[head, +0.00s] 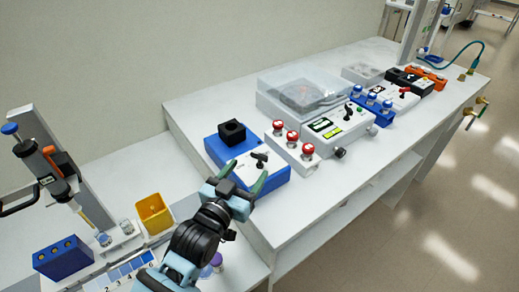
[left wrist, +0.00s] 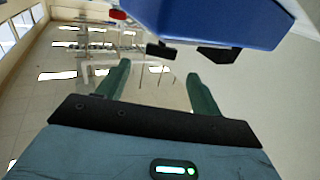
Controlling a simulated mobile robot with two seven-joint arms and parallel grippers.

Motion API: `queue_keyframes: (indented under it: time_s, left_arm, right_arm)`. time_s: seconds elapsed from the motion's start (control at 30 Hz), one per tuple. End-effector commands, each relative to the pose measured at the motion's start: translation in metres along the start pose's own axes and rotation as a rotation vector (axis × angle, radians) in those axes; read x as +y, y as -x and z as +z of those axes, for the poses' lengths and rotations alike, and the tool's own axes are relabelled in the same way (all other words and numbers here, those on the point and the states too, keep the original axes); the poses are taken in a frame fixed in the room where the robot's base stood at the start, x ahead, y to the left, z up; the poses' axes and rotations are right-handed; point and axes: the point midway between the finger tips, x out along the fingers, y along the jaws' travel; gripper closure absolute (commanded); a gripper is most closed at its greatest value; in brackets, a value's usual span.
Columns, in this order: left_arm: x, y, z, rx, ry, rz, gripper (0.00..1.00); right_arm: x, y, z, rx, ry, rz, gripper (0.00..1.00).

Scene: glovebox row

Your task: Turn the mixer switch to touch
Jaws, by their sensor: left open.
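The mixer (head: 218,150) is a blue box with a black cup head (head: 232,132) on top, standing on the white bench. Its sloped white front panel carries a black switch lever (head: 260,157). The setting marks are too small to read. My left gripper (head: 246,176) is open, its two green fingers just in front of the mixer's front panel, near the switch. In the left wrist view the blue mixer body (left wrist: 225,18) fills the top, beyond the open, empty fingers (left wrist: 158,78). Two dark parts show at its edge; I cannot tell whether one is the switch. My right gripper is not in view.
Beyond are a clear-lidded device (head: 300,92) and a blue rack (head: 372,105). At left are a pipette stand (head: 45,150), a blue block (head: 62,258) and a yellow bin (head: 153,212).

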Motion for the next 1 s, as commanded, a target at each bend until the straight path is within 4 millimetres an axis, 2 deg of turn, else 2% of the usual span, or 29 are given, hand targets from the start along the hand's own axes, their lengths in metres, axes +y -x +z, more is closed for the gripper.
queue_keyframes:
  time_s: [0.53,0.7,1.0]
  left_arm:
    - [0.0,-0.066,-0.001,0.0,0.0,-0.001,0.35]
    - [0.0,-0.075,-0.001,0.0,0.0,-0.001,0.35]
    - [0.0,-0.076,-0.001,0.0,-0.001,-0.001,0.36]
  right_arm:
    - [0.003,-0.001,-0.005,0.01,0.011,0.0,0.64]
    - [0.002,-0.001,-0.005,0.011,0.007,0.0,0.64]
    - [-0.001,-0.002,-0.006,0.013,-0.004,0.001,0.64]
